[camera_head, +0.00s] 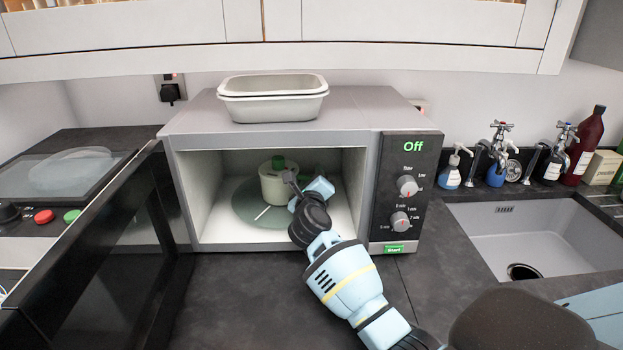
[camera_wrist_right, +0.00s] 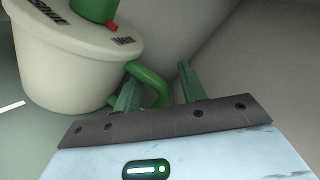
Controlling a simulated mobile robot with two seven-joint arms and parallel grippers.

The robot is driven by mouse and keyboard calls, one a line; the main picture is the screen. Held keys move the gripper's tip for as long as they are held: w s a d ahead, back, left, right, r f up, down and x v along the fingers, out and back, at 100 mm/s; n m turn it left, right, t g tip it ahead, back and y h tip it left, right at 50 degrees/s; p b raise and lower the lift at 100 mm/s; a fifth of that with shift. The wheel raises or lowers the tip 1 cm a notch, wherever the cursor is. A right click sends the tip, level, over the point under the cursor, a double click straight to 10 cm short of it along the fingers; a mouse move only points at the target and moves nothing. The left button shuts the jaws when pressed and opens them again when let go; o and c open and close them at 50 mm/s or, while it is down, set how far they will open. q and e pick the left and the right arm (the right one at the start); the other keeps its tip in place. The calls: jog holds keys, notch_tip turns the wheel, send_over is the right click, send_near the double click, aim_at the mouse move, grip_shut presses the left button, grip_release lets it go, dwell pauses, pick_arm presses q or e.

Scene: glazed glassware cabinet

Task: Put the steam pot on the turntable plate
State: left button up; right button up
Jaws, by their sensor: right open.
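The steam pot (camera_head: 272,187) is a cream tub with a green knob on its lid and a green side handle. It stands upright inside the open microwave, over the back part of the round turntable plate (camera_head: 252,214), and appears to rest on it. In the right wrist view the pot (camera_wrist_right: 70,65) fills the upper left. Its green handle (camera_wrist_right: 152,84) lies between the fingers of my right gripper (camera_wrist_right: 158,88), which is open with a gap to the right finger. In the head view my right gripper (camera_head: 293,181) is beside the pot's right side. My left gripper is out of view.
The microwave (camera_head: 290,140) reads Off, and its dark door (camera_head: 110,260) stands open to the left. A white dish (camera_head: 272,105) sits on top. My right arm enters past the front edge near the control panel. A sink (camera_head: 530,240) is to the right.

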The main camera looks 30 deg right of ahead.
jog(key=shift+r, duration=0.25)
jog(key=p+v, duration=0.1)
jog(key=v, duration=0.3)
jog(key=p+v, duration=0.1)
jog(key=shift+s+a+r+p, duration=0.25)
jog(key=shift+s+r+p, duration=0.05)
jog(key=shift+r+p, duration=0.05)
jog(key=v, duration=0.5)
jog(key=shift+f, duration=0.4)
jog(key=shift+s+a, duration=0.35)
jog(key=shift+s, duration=0.1)
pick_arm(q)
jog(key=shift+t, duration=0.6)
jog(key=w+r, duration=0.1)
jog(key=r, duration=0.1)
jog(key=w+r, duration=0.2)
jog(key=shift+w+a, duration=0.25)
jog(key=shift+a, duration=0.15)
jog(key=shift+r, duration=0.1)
